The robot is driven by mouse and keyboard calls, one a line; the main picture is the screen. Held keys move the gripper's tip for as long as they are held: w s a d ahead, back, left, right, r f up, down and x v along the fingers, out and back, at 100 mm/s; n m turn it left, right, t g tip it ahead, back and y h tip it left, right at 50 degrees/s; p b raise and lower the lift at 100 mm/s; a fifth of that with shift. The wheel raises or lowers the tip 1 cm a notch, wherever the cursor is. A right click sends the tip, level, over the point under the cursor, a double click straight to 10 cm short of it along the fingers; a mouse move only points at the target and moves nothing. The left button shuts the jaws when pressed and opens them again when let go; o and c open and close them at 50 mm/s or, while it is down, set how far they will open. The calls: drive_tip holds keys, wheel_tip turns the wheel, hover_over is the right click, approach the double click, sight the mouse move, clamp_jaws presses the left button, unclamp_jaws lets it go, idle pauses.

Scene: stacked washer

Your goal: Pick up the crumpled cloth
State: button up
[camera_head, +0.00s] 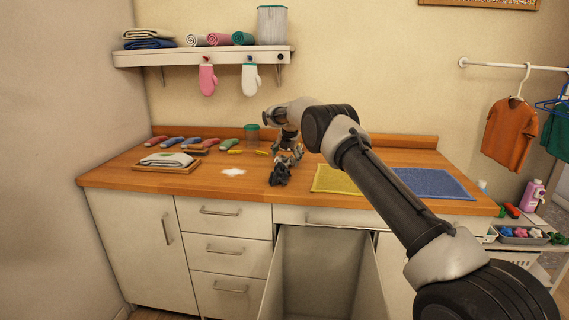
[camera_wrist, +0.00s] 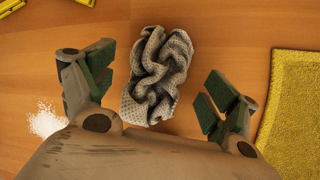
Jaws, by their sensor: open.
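The crumpled cloth (camera_wrist: 158,72) is grey and speckled, bunched into folds on the wooden counter in the wrist view. My gripper (camera_wrist: 163,84) is open, with one green-padded finger to the left of the cloth and the other to its right. The cloth lies between and beyond the fingertips, with visible gaps on both sides. In the head view my gripper (camera_head: 284,168) is over the middle of the counter. There the gripper hides most or all of the cloth, and I cannot make it out clearly.
White powder (camera_head: 233,172) lies left of my gripper on the counter (camera_head: 215,184). A yellow mat (camera_head: 338,180) and a blue mat (camera_head: 432,183) lie to the right. A wooden tray (camera_head: 150,188) with folded cloth, several coloured items and a green container (camera_head: 252,133) are to the left and back.

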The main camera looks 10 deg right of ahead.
sight(287, 157)
drive_tip(key=shift+w+f, duration=0.25)
drive_tip(key=shift+f, duration=0.1)
drive_tip(key=shift+c, duration=0.3)
drive_tip(key=c, duration=0.8)
drive_tip(key=shift+o, duration=0.2)
drive_tip(key=shift+r, duration=0.1)
wheel_tip(287, 157, up, 9)
drive_tip(key=shift+r, duration=0.4)
